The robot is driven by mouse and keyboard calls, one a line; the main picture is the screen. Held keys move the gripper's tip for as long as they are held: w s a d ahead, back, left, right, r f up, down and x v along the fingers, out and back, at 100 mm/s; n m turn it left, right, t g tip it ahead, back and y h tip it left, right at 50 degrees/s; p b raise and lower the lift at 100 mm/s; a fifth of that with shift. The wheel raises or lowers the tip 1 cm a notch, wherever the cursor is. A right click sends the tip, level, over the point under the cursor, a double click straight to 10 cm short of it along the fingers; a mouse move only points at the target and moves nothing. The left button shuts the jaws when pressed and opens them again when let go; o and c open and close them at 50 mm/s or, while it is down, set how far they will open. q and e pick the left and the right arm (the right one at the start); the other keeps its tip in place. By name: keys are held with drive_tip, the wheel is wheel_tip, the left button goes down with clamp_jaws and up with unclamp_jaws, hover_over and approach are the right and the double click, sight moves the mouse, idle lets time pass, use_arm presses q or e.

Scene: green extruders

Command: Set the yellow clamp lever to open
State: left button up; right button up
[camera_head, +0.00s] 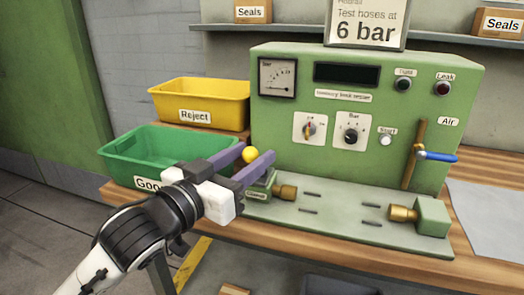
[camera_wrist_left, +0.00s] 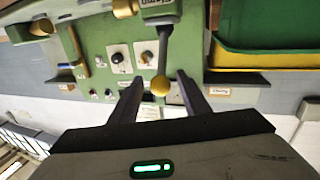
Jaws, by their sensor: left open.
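The clamp lever's round yellow knob (camera_head: 250,155) shows above the green clamp block (camera_head: 262,186) at the left end of the tester's bed. In the left wrist view the yellow knob (camera_wrist_left: 160,86) sits at the end of a grey rod (camera_wrist_left: 163,50) that comes from the clamp block (camera_wrist_left: 160,9). My left gripper (camera_head: 257,153) is open, its two purple-grey fingers on either side of the knob, with a gap showing on both sides in the left wrist view (camera_wrist_left: 160,77). The near finger hides the rod in the head view. My right gripper is out of view.
The green tester (camera_head: 350,95) stands behind, with knobs and a blue-handled air valve (camera_head: 436,156). A green Good bin (camera_head: 170,150) and yellow Reject bin (camera_head: 200,103) stand left, close to my left arm. Brass fittings (camera_head: 285,192) face each other across the bed.

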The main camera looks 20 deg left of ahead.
use_arm(q)
drive_tip(key=shift+x, duration=2.3)
drive_tip(key=shift+c, duration=0.3)
clamp_jaws()
